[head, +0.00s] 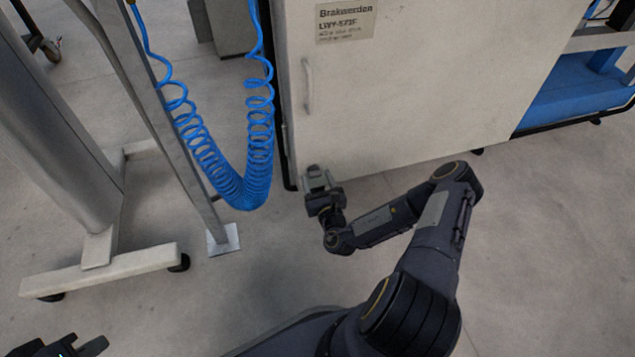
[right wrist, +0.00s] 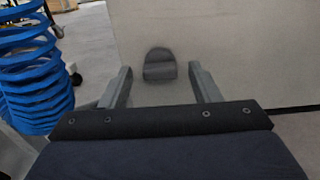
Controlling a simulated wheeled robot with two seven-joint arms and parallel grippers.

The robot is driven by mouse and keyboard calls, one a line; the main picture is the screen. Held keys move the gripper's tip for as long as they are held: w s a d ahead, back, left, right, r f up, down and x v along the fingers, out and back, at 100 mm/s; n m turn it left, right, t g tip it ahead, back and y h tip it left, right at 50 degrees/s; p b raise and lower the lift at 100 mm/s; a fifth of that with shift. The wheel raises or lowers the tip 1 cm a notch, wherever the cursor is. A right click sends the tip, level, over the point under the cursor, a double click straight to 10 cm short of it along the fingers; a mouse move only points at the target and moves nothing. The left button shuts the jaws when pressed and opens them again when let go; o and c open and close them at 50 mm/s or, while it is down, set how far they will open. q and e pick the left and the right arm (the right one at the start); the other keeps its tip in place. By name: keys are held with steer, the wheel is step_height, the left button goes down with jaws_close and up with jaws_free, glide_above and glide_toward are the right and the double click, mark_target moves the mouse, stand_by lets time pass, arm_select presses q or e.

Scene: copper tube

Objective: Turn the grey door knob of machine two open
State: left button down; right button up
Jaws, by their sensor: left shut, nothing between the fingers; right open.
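The grey door knob (right wrist: 159,66) is on the pale machine door (head: 420,70), and in the right wrist view it lies between my right gripper's two fingers. My right gripper (head: 317,178) is open at the lower left of the door, with a finger to each side of the knob in that view. I cannot tell whether either finger touches it. In the head view the gripper largely covers the knob's place. My left gripper (head: 92,347) is shut and empty at the bottom left corner of the head view, far from the door.
A coiled blue hose (head: 238,180) hangs just left of the door, beside a grey post (head: 165,110) and a wheeled stand (head: 100,265). A slim vertical handle (head: 307,87) is higher on the door. A blue part (head: 575,95) shows at right. The floor in front is clear.

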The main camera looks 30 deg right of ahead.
steer(key=c, duration=1)
